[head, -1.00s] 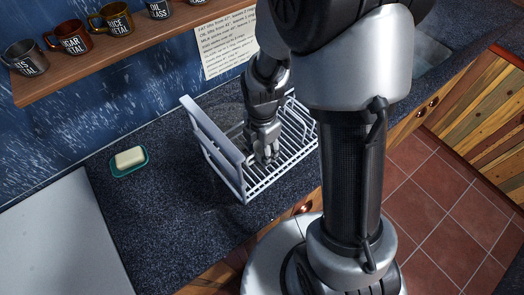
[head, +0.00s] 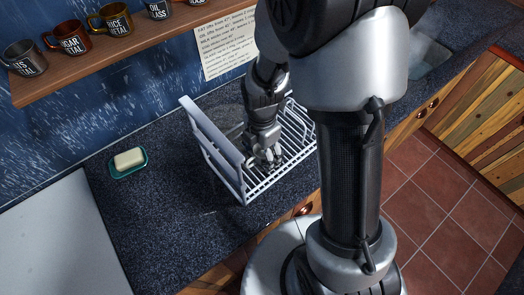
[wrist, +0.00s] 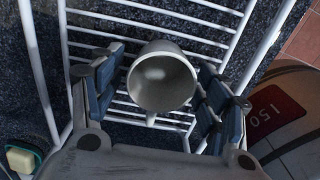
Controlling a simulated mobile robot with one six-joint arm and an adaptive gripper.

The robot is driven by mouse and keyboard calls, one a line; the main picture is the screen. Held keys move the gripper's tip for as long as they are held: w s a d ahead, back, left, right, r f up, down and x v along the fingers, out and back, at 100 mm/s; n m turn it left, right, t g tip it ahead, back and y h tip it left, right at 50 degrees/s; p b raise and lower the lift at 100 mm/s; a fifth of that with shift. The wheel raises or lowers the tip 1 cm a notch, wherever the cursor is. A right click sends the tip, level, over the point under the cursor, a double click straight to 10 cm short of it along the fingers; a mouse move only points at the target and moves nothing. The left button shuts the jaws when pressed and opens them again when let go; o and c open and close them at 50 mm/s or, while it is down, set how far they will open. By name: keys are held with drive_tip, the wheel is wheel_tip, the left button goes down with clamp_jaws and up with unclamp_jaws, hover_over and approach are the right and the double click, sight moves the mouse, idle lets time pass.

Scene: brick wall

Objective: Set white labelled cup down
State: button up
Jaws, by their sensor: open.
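A pale grey-white cup (wrist: 161,82) shows in the wrist view with its open mouth facing the camera. It is over the bars of a white wire dish rack (wrist: 190,15); I cannot tell for certain that it rests on them. No label shows on it. My gripper (wrist: 158,76) is open, with one finger on each side of the cup and small gaps between. In the head view my gripper (head: 268,160) points down inside the rack (head: 225,165), low near its floor bars.
A soap bar (head: 129,158) on a teal dish (head: 128,170) lies left of the rack. A wooden shelf (head: 110,60) carries several labelled mugs. A paper note (head: 227,45) hangs on the wall.

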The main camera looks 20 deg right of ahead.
wheel_tip(320, 180, up, 12)
drive_tip(key=p, duration=0.4)
drive_tip(key=s+r+m+t, duration=0.4)
drive_tip(key=s+r+m, duration=1)
drive_tip(key=m, duration=0.8)
wheel_tip(320, 180, up, 2)
drive_tip(key=shift+s+d+r+t, duration=0.1)
drive_tip(key=shift+s+d+t, duration=0.1)
drive_tip(key=shift+t, duration=0.1)
